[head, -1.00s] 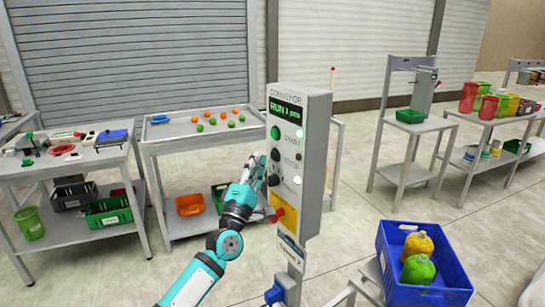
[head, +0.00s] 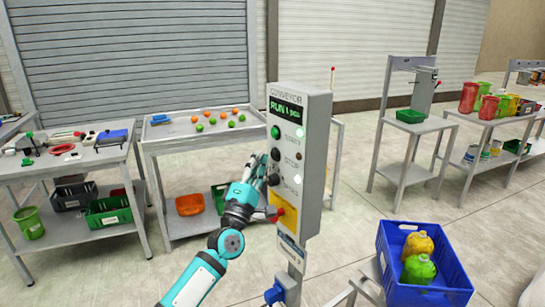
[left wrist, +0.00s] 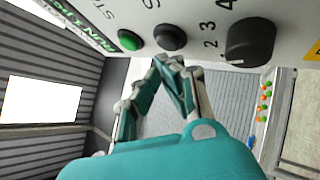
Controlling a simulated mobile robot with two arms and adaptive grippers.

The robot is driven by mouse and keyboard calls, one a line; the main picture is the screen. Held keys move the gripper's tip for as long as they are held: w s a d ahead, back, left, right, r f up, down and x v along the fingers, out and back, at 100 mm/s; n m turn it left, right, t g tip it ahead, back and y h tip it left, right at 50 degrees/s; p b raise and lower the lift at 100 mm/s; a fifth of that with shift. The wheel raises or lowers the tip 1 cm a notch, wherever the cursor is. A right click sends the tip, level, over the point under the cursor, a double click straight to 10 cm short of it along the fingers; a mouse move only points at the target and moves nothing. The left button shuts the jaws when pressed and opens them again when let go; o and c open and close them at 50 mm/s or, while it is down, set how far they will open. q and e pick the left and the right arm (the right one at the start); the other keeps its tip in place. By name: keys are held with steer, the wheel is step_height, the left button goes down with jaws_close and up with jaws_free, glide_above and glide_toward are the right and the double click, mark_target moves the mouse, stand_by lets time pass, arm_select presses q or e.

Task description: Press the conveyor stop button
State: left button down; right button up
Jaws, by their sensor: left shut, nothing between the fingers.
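The conveyor control box (head: 312,150) stands upright on a post, its lit display (head: 285,107) reading RUN. Its face carries a green start button (head: 275,132), a black stop button (head: 276,154) below it and a black knob (head: 273,180) lower down. My left gripper (head: 262,160) is shut and empty, close in front of the face near the stop button. In the left wrist view, the fingertips (left wrist: 168,62) are just below the black stop button (left wrist: 170,38), between the green button (left wrist: 130,40) and the numbered knob (left wrist: 250,40). I cannot tell whether they touch it.
A red switch handle (head: 278,214) on a yellow plate sits low on the box. A table (head: 160,133) with orange and green balls stands behind. A blue crate (head: 445,285) with two bottles is at the lower right.

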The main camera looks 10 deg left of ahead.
arm_select(q)
steer(key=shift+w+d, duration=0.2)
steer(key=shift+d, duration=0.05)
steer(key=shift+w+d+b, duration=0.25)
steer(key=shift+w+b, duration=0.05)
steer(key=shift+b, duration=0.05)
stand_by(0.7)
stand_by(0.4)
steer(key=shift+s+a+p, duration=0.3)
steer(key=shift+s+a, duration=0.25)
steer(key=shift+s, duration=0.1)
steer(key=s+a, duration=0.1)
steer(key=s+a+p, duration=0.1)
steer(key=s+a, duration=0.1)
steer(key=shift+s+a, duration=0.2)
steer(key=shift+s, duration=0.1)
stand_by(0.5)
